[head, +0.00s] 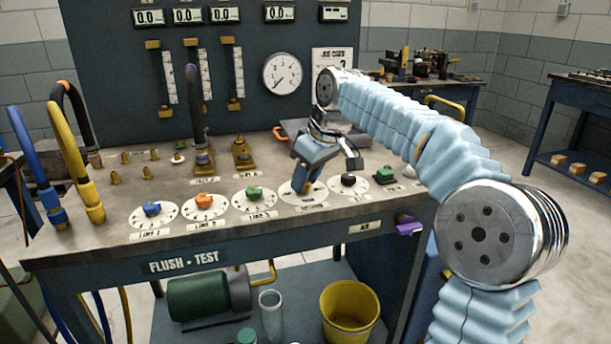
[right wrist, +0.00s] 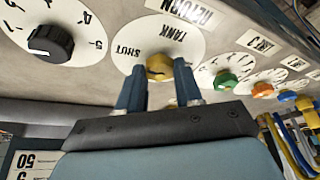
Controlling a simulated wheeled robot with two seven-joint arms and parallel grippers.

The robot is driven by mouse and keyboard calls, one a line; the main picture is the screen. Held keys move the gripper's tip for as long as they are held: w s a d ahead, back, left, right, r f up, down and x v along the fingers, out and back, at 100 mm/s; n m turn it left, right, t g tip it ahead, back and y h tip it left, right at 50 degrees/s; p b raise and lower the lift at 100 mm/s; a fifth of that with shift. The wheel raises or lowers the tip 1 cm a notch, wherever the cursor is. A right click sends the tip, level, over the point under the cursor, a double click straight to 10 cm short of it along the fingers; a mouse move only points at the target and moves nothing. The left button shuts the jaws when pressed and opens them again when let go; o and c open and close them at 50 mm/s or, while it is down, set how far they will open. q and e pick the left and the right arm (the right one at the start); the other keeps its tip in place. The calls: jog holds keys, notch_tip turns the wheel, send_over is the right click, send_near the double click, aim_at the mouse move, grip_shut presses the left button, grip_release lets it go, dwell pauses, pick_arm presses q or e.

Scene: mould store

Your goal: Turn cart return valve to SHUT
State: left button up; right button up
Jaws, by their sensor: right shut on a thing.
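The return valve is a yellow knob (right wrist: 159,66) on a round white dial (right wrist: 190,42) lettered TANK and SHUT, with a RETURN label (right wrist: 187,10) beside it. The right wrist view shows this upside down. My right gripper (right wrist: 160,82) is shut on the knob, one blue finger on each side. In the head view my right gripper (head: 308,183) reaches down onto the bench and mostly covers the knob; part of its dial (head: 288,189) shows. I cannot tell exactly where the knob points. My left gripper is not in view.
On the bench (head: 110,240), blue (head: 152,208), orange (head: 204,200) and green (head: 254,193) knobs stand left of my gripper. A black knob (head: 348,180) and a green button (head: 385,174) are close on its right. Hoses (head: 75,160) rise at the left.

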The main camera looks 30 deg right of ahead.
jog(key=shift+d+n+y, duration=0.1)
jog(key=shift+n+y, duration=0.4)
jog(key=shift+n, duration=0.7)
jog(key=o, duration=1)
jog(key=shift+o, duration=0.2)
jog(key=v, duration=1.3)
jog(key=shift+r, duration=0.4)
jog(key=shift+w+d, duration=0.1)
